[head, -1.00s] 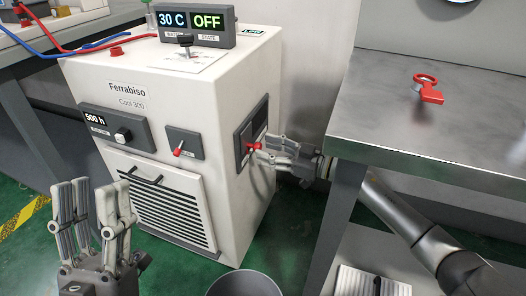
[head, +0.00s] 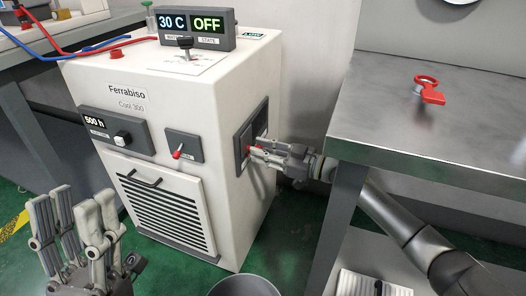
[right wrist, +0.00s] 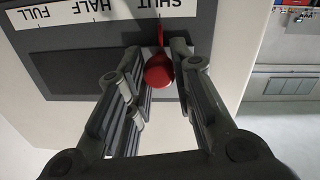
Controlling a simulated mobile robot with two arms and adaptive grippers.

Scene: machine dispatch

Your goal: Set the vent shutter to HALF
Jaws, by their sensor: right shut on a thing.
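The vent shutter panel (head: 246,140) is on the right side face of the white Ferrabiso machine (head: 150,75). Its red knob (right wrist: 158,70) is in line with the SHUT mark on the label strip (right wrist: 95,12), which shows upside down with HALF and FULL to the left. My right gripper (head: 258,150) reaches the panel from the right and is shut on the red knob. The knob is mostly hidden by the fingers in the head view. My left gripper (head: 73,215) is open and empty, low at the left in front of the machine.
A metal table (head: 420,110) with a red key-like tag (head: 430,93) stands at the right, above my right arm. A red-tipped switch (head: 179,151) and a vent grille (head: 158,205) are on the machine's front. A round bin (head: 245,286) stands on the floor.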

